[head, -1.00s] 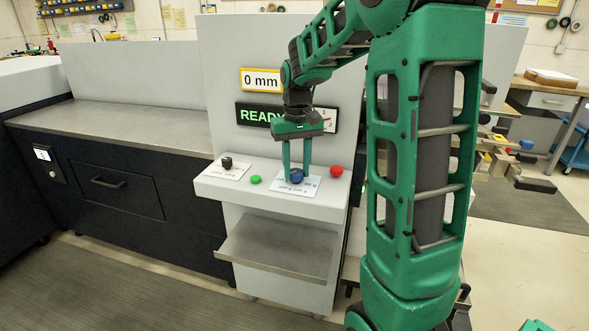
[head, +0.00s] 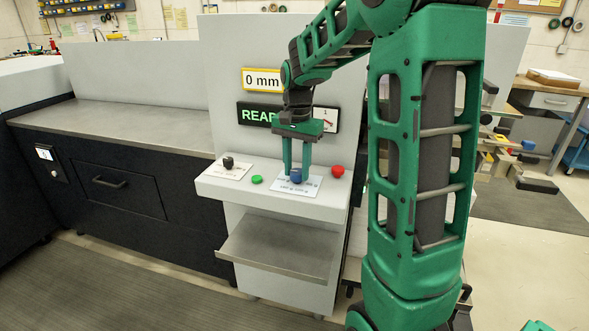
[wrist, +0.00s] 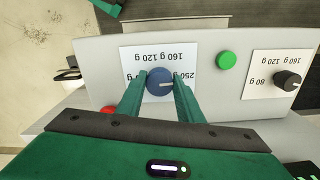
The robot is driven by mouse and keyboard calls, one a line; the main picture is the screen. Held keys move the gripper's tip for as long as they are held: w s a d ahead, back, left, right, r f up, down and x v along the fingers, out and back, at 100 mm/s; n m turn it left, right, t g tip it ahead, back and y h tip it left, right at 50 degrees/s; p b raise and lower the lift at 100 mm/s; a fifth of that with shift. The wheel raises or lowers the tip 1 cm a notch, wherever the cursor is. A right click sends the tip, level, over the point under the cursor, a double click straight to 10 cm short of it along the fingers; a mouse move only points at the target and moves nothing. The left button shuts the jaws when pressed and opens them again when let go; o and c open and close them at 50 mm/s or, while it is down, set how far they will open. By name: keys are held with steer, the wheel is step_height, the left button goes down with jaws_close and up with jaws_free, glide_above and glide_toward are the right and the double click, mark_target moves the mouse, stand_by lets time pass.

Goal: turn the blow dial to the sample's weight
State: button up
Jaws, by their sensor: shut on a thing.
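The blue dial (wrist: 159,82) sits on a white card (wrist: 158,52) marked with weights in grams. In the wrist view the card's print is upside down, with 250 g partly covered at the right. The dial's pale pointer line points right, towards 250 g. My gripper (wrist: 160,90) is shut on the blue dial, one finger on each side. In the head view my gripper (head: 297,172) reaches straight down to the dial (head: 296,176) on the sloping panel. A sample and its weight cannot be made out.
A green button (head: 257,180) and a black dial (head: 228,162) on its own card lie left of the blue dial. A red button (head: 338,171) is close on its right.

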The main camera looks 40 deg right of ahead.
mark_target(295, 172)
steer(key=shift+w+r+m, duration=0.15)
steer(key=shift+w+m, duration=0.05)
steer(key=shift+m, duration=0.1)
steer(key=shift+a, duration=0.1)
steer(key=o, duration=1.1)
steer(key=shift+c, duration=0.2)
steer(key=shift+s, duration=0.1)
step_height(295, 172, up, 11)
steer(key=shift+f, duration=0.2)
